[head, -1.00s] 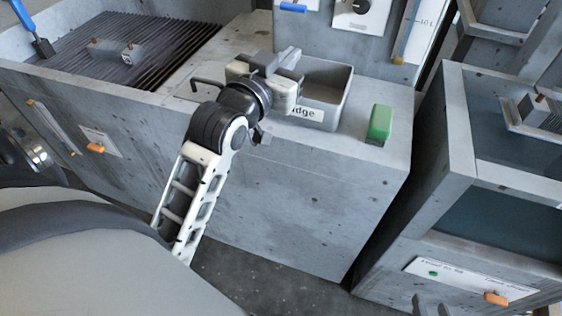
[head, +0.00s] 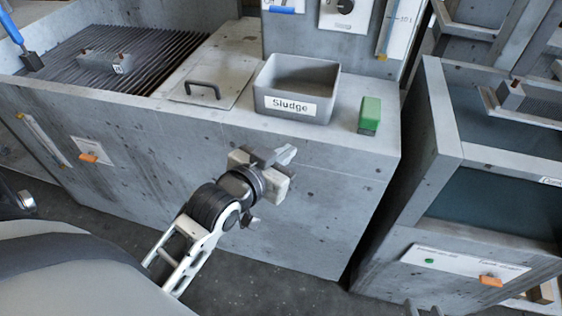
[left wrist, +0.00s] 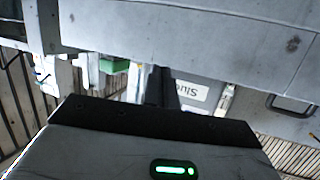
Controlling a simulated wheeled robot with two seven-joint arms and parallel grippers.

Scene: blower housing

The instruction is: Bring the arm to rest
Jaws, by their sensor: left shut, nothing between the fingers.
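My left gripper (head: 286,154) is shut and empty, in front of the concrete bench's front wall and below its top edge. In the left wrist view its dark fingers (left wrist: 162,88) are together with nothing between them. My left arm reaches in from the lower left, bent at the wrist. At the bottom edge of the head view, two grey prongs of my right gripper (head: 424,309) show with a gap between them; the rest of it is cut off.
A grey bin labelled Sludge (head: 297,88) and a green block (head: 370,115) stand on the bench top (head: 345,140). A lid with a dark handle (head: 202,88) lies left of the bin. A concrete tank (head: 432,150) stands to the right. Open floor shows below the bench.

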